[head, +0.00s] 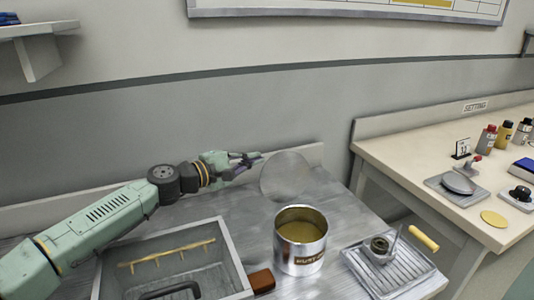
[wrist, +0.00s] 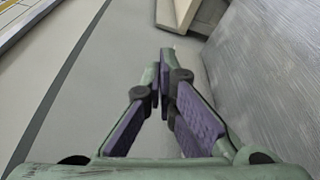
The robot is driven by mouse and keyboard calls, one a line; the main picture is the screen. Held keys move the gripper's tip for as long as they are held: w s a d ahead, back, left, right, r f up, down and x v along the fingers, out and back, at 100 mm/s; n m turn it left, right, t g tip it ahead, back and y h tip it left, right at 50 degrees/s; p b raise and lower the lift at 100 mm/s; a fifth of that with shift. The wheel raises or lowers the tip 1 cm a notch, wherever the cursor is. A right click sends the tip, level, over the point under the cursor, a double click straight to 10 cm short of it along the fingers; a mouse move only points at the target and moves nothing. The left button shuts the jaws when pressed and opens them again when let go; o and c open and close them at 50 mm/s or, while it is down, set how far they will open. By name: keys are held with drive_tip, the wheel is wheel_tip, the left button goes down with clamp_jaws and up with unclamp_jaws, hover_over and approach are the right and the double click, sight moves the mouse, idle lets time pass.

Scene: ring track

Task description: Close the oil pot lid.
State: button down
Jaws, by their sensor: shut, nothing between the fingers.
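The oil pot (head: 301,245) is a shiny metal can with a dark label, standing on the metal table and holding yellowish oil. Its round grey lid (head: 286,176) stands raised behind the pot, tilted up, leaving the mouth open. My gripper (head: 258,157) is at the upper left of the lid, its fingertips close to the lid's upper left edge; I cannot tell whether they touch. In the wrist view my gripper (wrist: 165,55) is shut with nothing between its purple-padded fingers. The pot and lid do not show in the wrist view.
A grey tray (head: 227,250) with a yellowish rod stands left of the pot, a brown block (head: 262,281) beside it. A ribbed metal tray (head: 402,283) with a small device and yellow-handled tool lies to the right. A second table (head: 400,165) holds bottles. The wall is close behind.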

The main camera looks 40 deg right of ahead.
sight(283, 176)
drive_tip(key=s+p, duration=0.1)
drive_tip(key=s+d+p, duration=0.1)
drive_tip(key=s+d, duration=0.1)
drive_tip(key=shift+s+d+r+p, duration=0.1)
drive_tip(key=shift+s+r+p, duration=0.2)
drive_tip(key=shift+r+p, duration=0.1)
drive_tip(key=shift+s+b, duration=0.1)
drive_tip(key=shift+b, duration=0.5)
